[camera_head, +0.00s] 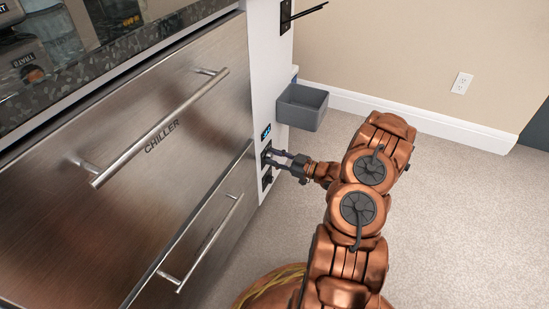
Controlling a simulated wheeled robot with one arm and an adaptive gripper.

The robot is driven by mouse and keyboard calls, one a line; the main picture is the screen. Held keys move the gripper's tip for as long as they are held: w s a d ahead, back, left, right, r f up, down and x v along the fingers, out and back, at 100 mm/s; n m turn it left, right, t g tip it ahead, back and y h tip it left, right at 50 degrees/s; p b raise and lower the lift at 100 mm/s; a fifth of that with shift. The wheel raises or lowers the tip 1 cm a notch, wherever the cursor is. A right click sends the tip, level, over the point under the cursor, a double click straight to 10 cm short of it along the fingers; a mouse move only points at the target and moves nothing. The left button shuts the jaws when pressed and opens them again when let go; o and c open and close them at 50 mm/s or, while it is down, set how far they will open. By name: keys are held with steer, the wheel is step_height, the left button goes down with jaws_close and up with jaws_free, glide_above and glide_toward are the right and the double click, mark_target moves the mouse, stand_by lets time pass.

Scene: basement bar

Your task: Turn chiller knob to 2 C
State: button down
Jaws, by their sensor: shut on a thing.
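The chiller (165,100) is a brushed steel drawer front with a long bar handle, lettered CHILLER, at the left. On the white panel at its right end is a small blue-lit display (266,131), too small to read. Below the display is the dark chiller knob (265,157), mostly hidden by my fingers. My gripper (275,158) reaches in from the right and is shut on the knob. The knob's pointer and setting cannot be made out.
Another dark fitting (267,178) sits just below on the panel. A grey bin (302,106) juts out behind it, and a black lever (304,13) sticks out above. A lower steel drawer (205,240) has its own handle. Carpet (450,220) is clear at the right.

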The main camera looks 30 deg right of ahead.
steer(key=shift+r+p, duration=0.15)
steer(key=shift+p, duration=0.4)
steer(key=m+p, duration=0.1)
steer(key=p, duration=0.2)
steer(key=shift+r+m, duration=0.2)
steer(key=shift+m, duration=0.1)
steer(key=m+p, duration=0.2)
steer(key=p, duration=0.2)
steer(key=shift+f+m+p, duration=0.1)
steer(key=shift+m+p, duration=0.2)
steer(key=shift+p, duration=0.1)
steer(key=m+p, duration=0.2)
steer(key=shift+a+f+m, duration=0.1)
steer(key=shift+m, duration=0.2)
steer(key=m+p, duration=0.1)
steer(key=m, duration=0.1)
steer(key=shift+f+m, duration=0.1)
steer(key=shift+m, duration=0.3)
steer(key=m, duration=1)
steer(key=shift+f, duration=0.1)
steer(key=shift+s+m, duration=0.1)
steer(key=shift+m, duration=0.2)
